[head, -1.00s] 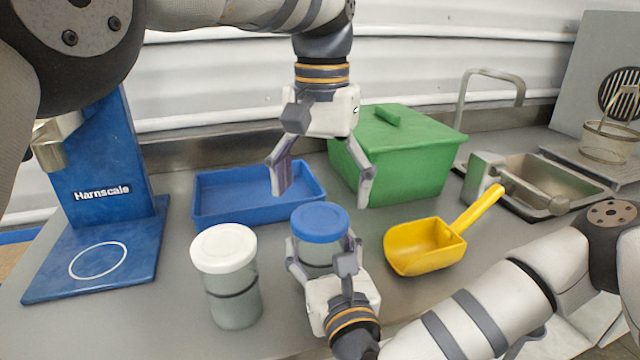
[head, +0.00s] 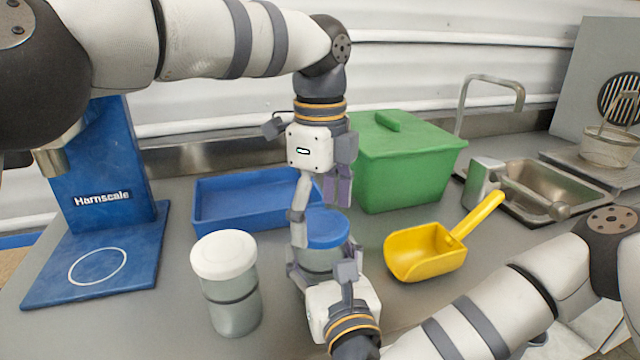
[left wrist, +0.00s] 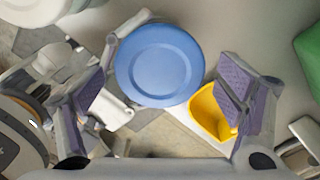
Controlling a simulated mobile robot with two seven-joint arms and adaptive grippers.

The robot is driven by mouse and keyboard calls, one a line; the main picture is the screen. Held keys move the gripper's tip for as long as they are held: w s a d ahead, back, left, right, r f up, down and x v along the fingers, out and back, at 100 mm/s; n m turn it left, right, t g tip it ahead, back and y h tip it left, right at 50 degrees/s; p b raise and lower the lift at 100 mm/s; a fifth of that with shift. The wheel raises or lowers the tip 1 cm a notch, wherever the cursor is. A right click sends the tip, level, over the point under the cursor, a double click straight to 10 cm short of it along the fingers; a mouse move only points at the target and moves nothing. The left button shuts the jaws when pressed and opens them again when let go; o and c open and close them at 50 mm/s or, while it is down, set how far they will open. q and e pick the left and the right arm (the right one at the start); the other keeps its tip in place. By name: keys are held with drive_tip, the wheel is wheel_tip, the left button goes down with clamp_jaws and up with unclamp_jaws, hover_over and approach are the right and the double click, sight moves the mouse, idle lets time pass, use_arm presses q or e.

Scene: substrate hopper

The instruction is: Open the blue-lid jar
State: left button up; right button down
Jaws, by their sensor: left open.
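The blue-lid jar (head: 322,258) stands upright on the counter with its blue lid (head: 328,228) on. My left gripper (head: 322,200) is open above the lid, pointing down, and partly hides it. In the left wrist view the blue lid (left wrist: 159,65) lies between the open left fingers (left wrist: 165,95), with a gap on both sides. My right gripper (head: 323,268) comes from the front right, with its fingers around the jar's body, one on each side. The right gripper looks closed on the jar; the contact itself is partly hidden.
A white-lid jar (head: 226,282) stands close on the left. A blue tray (head: 215,212) and a green bin (head: 410,165) are behind. A yellow scoop (head: 420,258) lies to the right. A blue Harnscale stand (head: 105,190) is at far left, a sink (head: 525,180) at far right.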

use_arm(q)
drive_tip(key=shift+f, duration=0.55)
drive_tip(key=c, duration=1.2)
drive_tip(key=n, duration=0.9)
drive_tip(key=shift+n, duration=0.3)
drive_tip(key=n, duration=0.6)
drive_tip(key=shift+r+n, duration=0.1)
drive_tip(key=shift+n, duration=0.3)
drive_tip(key=n, duration=0.3)
drive_tip(key=shift+n, duration=0.3)
drive_tip(key=shift+r, duration=0.15)
